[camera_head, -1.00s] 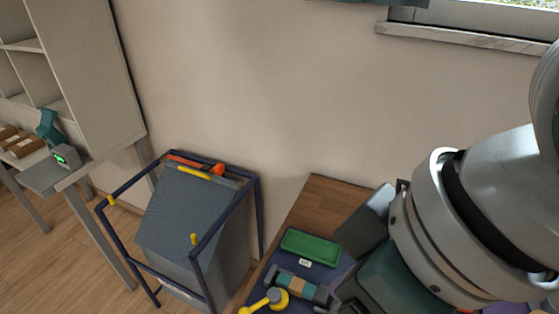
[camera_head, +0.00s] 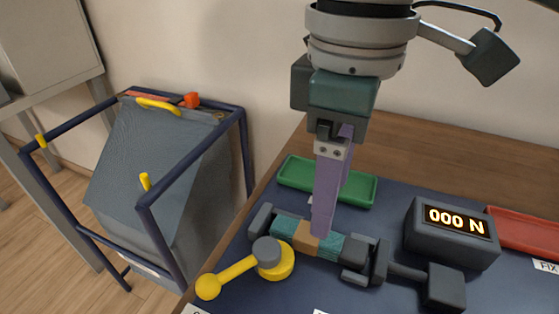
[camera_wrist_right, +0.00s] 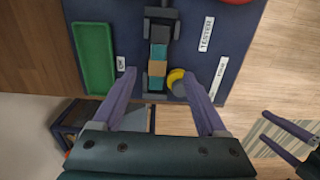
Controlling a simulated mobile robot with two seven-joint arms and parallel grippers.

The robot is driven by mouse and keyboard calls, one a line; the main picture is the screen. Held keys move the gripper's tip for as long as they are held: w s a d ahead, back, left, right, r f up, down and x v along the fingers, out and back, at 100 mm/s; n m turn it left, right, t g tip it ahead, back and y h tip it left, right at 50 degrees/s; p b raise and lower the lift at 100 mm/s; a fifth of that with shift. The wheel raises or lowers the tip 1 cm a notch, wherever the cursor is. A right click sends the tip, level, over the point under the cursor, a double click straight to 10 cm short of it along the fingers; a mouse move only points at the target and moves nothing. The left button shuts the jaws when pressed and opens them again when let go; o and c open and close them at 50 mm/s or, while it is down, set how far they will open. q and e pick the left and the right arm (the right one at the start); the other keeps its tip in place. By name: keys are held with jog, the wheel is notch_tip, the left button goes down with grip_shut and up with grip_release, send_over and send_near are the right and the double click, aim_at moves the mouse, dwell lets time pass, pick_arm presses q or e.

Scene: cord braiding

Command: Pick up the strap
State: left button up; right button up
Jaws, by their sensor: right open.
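The strap (camera_head: 303,239) is a short teal piece with a tan middle band. It lies between dark grey clamp blocks of a fixture on the dark blue mat. It also shows in the right wrist view (camera_wrist_right: 158,53). My right gripper (camera_head: 321,226) points down with its purple fingers over the strap's middle. In the wrist view its two fingers are apart, one on each side of the strap. I cannot tell the exact height of the fingertips. Purple fingers, apparently of my left gripper (camera_wrist_right: 287,136), show at the right edge of the wrist view.
A yellow-handled crank (camera_head: 240,270) sits beside the strap at the front. A green tray (camera_head: 357,191) lies behind it. A force display (camera_head: 450,232) reading 000 N and a red tray (camera_head: 525,231) stand to the right. A blue-framed bin (camera_head: 165,170) stands left of the table.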

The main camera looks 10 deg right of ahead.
aim_at(318, 241)
notch_tip(318, 241, down, 2)
jog(key=shift+f, duration=0.1)
jog(key=f, duration=0.1)
jog(key=f+b, duration=0.1)
jog(key=f, duration=0.1)
jog(key=f+b, duration=0.1)
jog(key=f, duration=0.1)
jog(key=shift+w+a+f, duration=0.1)
jog(key=shift+w+a, duration=0.1)
jog(key=shift+w, duration=0.1)
grip_shut()
